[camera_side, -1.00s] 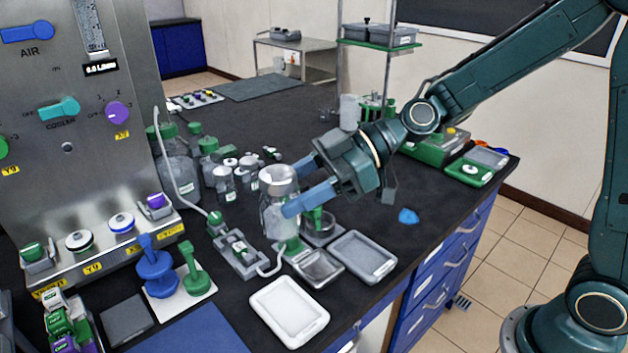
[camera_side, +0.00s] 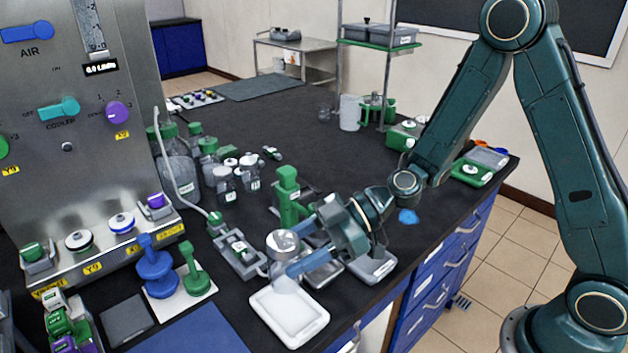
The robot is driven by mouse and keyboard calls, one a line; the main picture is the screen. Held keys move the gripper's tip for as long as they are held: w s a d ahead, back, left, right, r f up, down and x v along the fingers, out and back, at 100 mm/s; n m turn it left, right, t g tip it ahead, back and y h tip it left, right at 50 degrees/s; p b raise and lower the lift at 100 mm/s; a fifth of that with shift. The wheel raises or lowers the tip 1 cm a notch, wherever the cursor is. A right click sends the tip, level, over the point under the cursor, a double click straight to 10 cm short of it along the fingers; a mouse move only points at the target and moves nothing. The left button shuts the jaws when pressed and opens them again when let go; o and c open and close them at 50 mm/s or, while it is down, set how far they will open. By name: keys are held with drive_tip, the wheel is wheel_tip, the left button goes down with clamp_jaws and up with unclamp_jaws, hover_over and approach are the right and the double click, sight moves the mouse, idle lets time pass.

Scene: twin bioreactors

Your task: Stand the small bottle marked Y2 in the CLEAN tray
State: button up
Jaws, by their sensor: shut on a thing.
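My gripper (camera_side: 296,250) is shut on a small clear bottle (camera_side: 283,243) with a silvery top, one blue finger on each side. The bottle is upright. Its lower end shows against the back part of a white tray (camera_side: 289,320) at the front of the bench. I cannot tell whether the bottle touches the tray floor. No Y2 mark is readable on the bottle, and no CLEAN label is readable on the tray. The rest of the tray is empty.
Two grey trays (camera_side: 371,271) lie behind and right of the white tray, partly under my gripper. A green stand (camera_side: 289,196) rises close behind. A grey fixture with a tube (camera_side: 240,255) is to the left. Several capped bottles (camera_side: 225,180) stand farther back.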

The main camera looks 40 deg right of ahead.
sight(299, 282)
drive_tip(key=shift+f, duration=2.2)
drive_tip(key=shift+f, duration=0.1)
drive_tip(key=shift+f, duration=1.7)
drive_tip(key=o, duration=1.1)
drive_tip(key=shift+f, duration=0.1)
drive_tip(key=shift+v, duration=6.05)
drive_tip(key=shift+s+a, duration=0.1)
